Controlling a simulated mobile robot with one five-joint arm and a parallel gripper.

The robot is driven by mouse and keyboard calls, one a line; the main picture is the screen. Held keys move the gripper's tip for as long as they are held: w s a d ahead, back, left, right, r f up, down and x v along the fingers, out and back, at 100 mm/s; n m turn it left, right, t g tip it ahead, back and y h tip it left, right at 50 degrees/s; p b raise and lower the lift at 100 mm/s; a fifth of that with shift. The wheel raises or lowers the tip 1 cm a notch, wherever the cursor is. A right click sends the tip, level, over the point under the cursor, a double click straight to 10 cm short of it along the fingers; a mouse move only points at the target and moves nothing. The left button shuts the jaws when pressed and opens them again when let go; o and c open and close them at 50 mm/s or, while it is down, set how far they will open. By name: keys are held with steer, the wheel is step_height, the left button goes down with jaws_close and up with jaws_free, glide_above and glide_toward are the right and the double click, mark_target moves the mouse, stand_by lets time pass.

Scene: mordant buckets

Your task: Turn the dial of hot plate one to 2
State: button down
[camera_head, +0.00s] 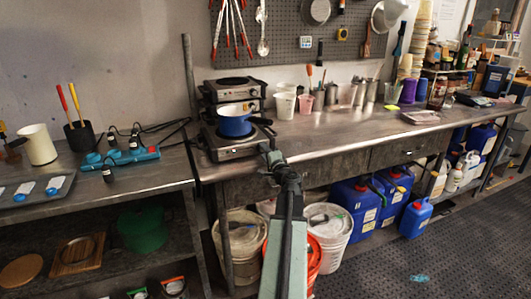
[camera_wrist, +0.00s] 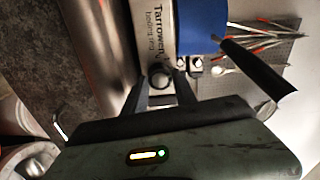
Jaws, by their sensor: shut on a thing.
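A silver hot plate (camera_head: 228,151) stands at the left front of the steel bench with a blue pan (camera_head: 234,122) on top. In the wrist view its pale front panel (camera_wrist: 154,30) carries the lettering "Tarrowen". A round dark dial (camera_wrist: 158,77) sits on that panel, between the two dark fingers of my gripper (camera_wrist: 160,76). My gripper is shut on the dial. In the head view my gripper (camera_head: 270,152) is at the right of the hot plate's front. The fingers partly hide the dial, and its setting is not readable.
More hot plates (camera_head: 235,85) are stacked behind. The pan's dark handle (camera_head: 262,121) points right, and it also shows close to my gripper in the wrist view (camera_wrist: 258,70). White cups (camera_head: 286,104) stand to the right. The bench front (camera_head: 320,142) right of my gripper is clear.

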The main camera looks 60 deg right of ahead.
steer(key=shift+a, duration=0.1)
stand_by(0.3)
steer(key=c, duration=1)
jaws_free()
